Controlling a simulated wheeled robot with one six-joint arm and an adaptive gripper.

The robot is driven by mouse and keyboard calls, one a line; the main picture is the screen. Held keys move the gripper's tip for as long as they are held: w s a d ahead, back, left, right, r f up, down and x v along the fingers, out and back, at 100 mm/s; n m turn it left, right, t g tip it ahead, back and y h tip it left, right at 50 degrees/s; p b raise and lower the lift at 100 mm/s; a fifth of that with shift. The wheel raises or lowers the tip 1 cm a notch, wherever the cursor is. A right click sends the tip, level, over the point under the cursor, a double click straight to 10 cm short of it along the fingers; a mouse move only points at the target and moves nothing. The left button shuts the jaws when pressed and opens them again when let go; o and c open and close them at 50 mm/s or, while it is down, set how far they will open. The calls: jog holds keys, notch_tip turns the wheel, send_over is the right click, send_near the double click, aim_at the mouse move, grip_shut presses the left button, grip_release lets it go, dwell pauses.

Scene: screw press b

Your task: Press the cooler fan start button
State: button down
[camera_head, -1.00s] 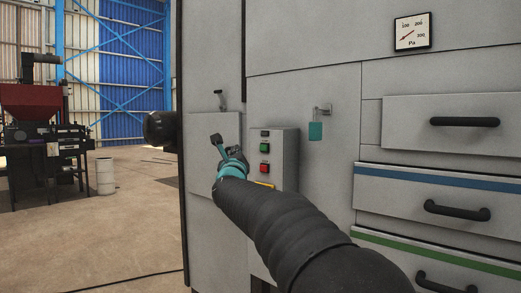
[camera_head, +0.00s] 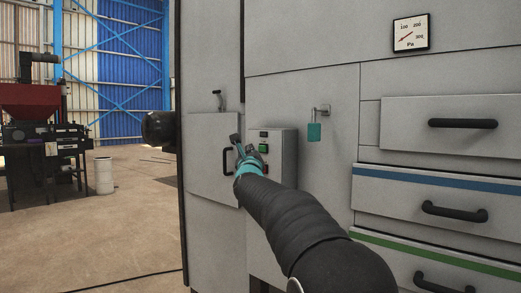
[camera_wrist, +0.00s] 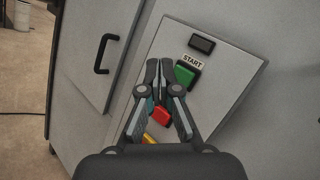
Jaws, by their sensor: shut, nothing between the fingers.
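The green start button (camera_wrist: 186,72) sits under a "START" label on a grey control box in the wrist view. It also shows in the head view (camera_head: 263,148), just right of my gripper (camera_head: 238,142). In the wrist view my gripper (camera_wrist: 159,66) is shut and empty, its tips overlapping the button's left edge in the picture. I cannot tell whether they touch it. A red button (camera_wrist: 162,115) is below, seen between the gripper's linkages. A small dark display (camera_wrist: 202,43) is above the label.
The control box (camera_head: 287,160) is on a grey cabinet. A black door handle (camera_head: 228,162) is left of it. Drawers with black handles (camera_head: 455,212) are further right. Open floor lies at the left.

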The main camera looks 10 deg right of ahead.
aim_at(258, 146)
jog(key=shift+w+d, duration=0.6)
jog(key=shift+d, duration=0.25)
jog(key=shift+d+f+b, duration=0.1)
jog(key=shift+b, duration=0.3)
dwell(0.6)
jog(key=shift+w+d, duration=0.25)
jog(key=shift+w, duration=0.05)
jog(key=shift+w+d+b, duration=0.25)
jog(key=shift+d+b, duration=0.15)
jog(key=shift+b, duration=0.1)
dwell(0.7)
jog(key=shift+s+a, duration=0.1)
jog(key=shift+a, duration=0.1)
jog(key=shift+s+a, duration=0.4)
jog(key=shift+a, duration=0.15)
dwell(0.3)
jog(key=shift+s+a+b, duration=0.25)
jog(key=shift+s+a, duration=0.5)
jog(key=shift+a, duration=0.3)
jog(key=shift+s+a+b, duration=0.2)
jog(key=shift+s+a, duration=0.55)
jog(key=shift+a, duration=0.25)
